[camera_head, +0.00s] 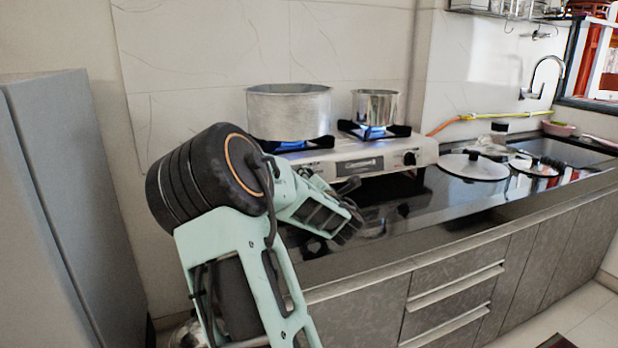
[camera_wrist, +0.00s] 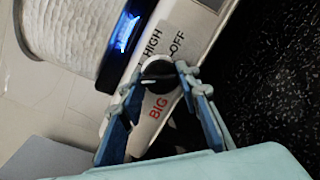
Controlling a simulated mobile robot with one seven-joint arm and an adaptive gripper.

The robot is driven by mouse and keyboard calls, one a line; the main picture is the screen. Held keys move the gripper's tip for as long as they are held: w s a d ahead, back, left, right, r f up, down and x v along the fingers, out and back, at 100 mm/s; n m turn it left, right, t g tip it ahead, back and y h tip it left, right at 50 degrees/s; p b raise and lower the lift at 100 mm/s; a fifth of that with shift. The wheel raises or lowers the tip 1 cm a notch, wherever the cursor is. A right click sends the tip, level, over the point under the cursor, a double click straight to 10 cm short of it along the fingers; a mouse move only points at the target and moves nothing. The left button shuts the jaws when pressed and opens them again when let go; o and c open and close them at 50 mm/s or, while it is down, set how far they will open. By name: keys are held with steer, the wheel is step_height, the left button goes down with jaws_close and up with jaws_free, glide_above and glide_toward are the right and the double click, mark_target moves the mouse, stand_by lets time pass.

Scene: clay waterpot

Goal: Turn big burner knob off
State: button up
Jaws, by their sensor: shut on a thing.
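The big burner knob (camera_wrist: 158,72) is a round black knob in the wrist view, beside the printed words BIG, HIGH and OFF on the stove's front. My gripper (camera_wrist: 158,78) has its two fingers closed around the knob, one on each side. In the head view my gripper (camera_head: 345,215) is in front of the left part of the stove (camera_head: 427,150), and my arm hides the knob there. A blue flame (camera_wrist: 125,32) burns under the large pot (camera_wrist: 65,25). The large pot (camera_head: 290,112) stands on the left burner in the head view.
A smaller pot (camera_head: 376,107) stands on the right burner over a blue flame, with its own black knob (camera_head: 409,158). Lids (camera_head: 473,166) lie on the dark counter (camera_head: 440,205) to the right. A grey cabinet (camera_head: 75,210) stands at the left.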

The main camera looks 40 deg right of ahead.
steer(key=m, duration=0.2)
steer(key=m+g+p, duration=0.1)
steer(key=m, duration=0.4)
steer(key=shift+r+g+h, duration=0.25)
steer(key=shift+g+h, duration=0.05)
steer(key=m+p, duration=0.1)
steer(key=m, duration=0.2)
steer(key=shift+r+m+g+p, duration=0.15)
steer(key=shift+m+g+p, duration=0.15)
steer(key=shift+p, duration=0.1)
steer(key=m+p, duration=0.2)
steer(key=shift+r+m+y, duration=0.1)
steer(key=shift+m+y, duration=0.2)
steer(key=shift+y, duration=0.1)
steer(key=m+p, duration=0.3)
steer(key=m+g+y+p, duration=0.1)
steer(key=m+p, duration=0.1)
steer(key=p, duration=0.2)
steer(key=shift+d+r+m, duration=0.15)
steer(key=shift+r+m, duration=0.05)
steer(key=shift+m, duration=0.2)
steer(key=m+y+p, duration=0.1)
steer(key=m+p, duration=0.2)
steer(key=p, duration=0.1)
steer(key=shift+p, duration=0.4)
steer(key=shift+f+m+y+p, duration=0.15)
steer(key=shift+m+y+p, duration=0.15)
steer(key=shift+m+p, duration=0.3)
steer(key=shift+f, duration=0.15)
